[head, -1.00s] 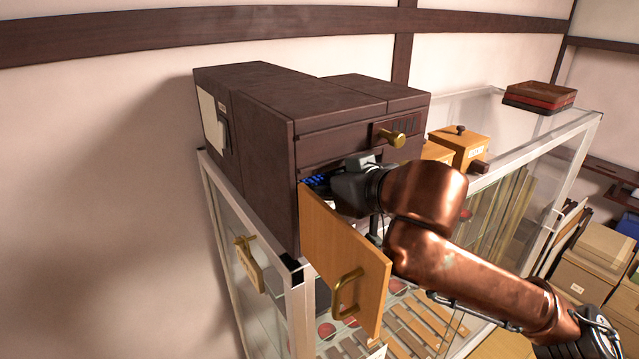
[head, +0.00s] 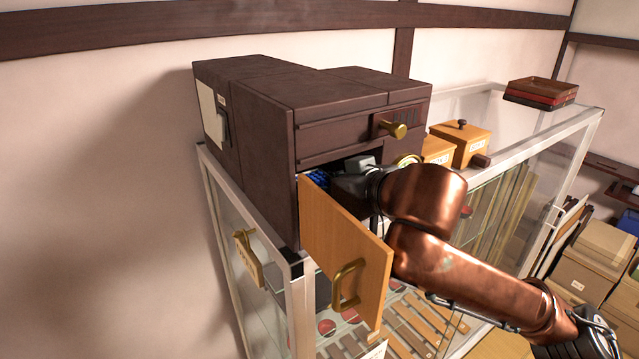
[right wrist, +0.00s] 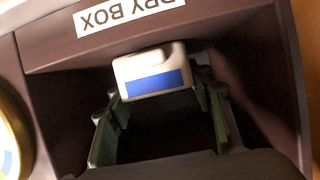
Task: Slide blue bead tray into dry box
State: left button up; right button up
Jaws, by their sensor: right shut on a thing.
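The dry box (head: 345,98) is a dark brown cabinet on a glass case, its wooden door (head: 345,250) swung open toward me. In the right wrist view its label strip (right wrist: 130,14) reads DRY BOX upside down. The blue bead tray (head: 319,178) shows as a patch of blue beads just inside the opening. In the right wrist view, a pale tray end with a blue label (right wrist: 153,82) sits between my right gripper's fingers (right wrist: 163,112). The right gripper (head: 352,182) is shut on it inside the opening. The tray's far part is hidden. My left gripper is out of view.
The open door with its brass handle (head: 347,287) stands left of my right arm. A brass knob (head: 396,130) juts out above the opening. Small wooden boxes (head: 462,143) and stacked trays (head: 541,92) stand on the glass case to the right.

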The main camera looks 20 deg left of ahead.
jog(key=o, duration=1.3)
